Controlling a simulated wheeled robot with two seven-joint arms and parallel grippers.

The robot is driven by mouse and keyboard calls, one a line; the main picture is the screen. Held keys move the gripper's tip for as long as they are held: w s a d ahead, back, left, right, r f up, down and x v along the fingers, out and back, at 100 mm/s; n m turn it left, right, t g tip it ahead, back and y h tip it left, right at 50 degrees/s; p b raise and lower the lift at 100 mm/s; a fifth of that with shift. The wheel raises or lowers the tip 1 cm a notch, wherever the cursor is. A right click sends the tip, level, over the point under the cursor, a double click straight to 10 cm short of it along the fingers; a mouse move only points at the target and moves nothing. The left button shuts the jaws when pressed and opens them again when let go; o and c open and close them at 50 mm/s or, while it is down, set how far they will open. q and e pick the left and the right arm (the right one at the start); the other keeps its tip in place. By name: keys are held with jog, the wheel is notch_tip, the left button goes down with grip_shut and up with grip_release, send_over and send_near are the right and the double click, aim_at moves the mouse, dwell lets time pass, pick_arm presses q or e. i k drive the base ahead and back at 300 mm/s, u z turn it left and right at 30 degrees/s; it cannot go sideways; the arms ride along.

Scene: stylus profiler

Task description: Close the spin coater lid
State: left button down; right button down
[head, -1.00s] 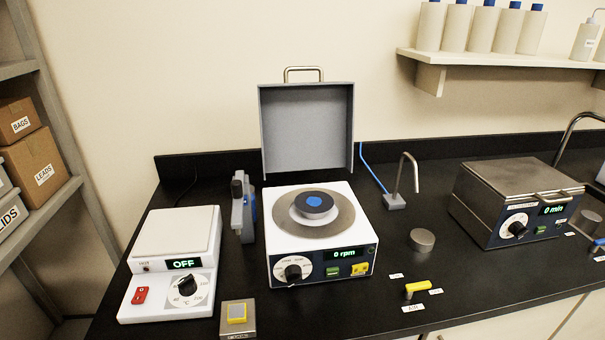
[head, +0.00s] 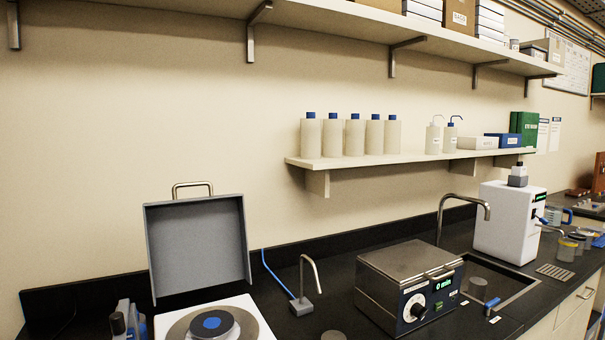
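The spin coater (head: 257,318) stands on the black bench at the lower left of the head view, its lower front cut off by the frame edge. Its grey lid (head: 198,243) stands open and upright at the back, with a metal handle (head: 192,184) on its top edge. A dark round chuck with a blue disc (head: 212,322) sits in the middle of the open bowl. Neither of my grippers shows in the view.
A thin bent metal spout (head: 312,275) stands right of the spin coater, with a blue tube behind it. A steel-topped box with a dial (head: 408,262) is further right, before a sink and tap (head: 440,215). A shelf with white bottles (head: 420,157) hangs above.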

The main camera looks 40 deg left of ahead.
aim_at(195, 243)
jog(key=z, duration=0.55)
jog(key=i, duration=1.3)
jog(key=u, duration=2.4)
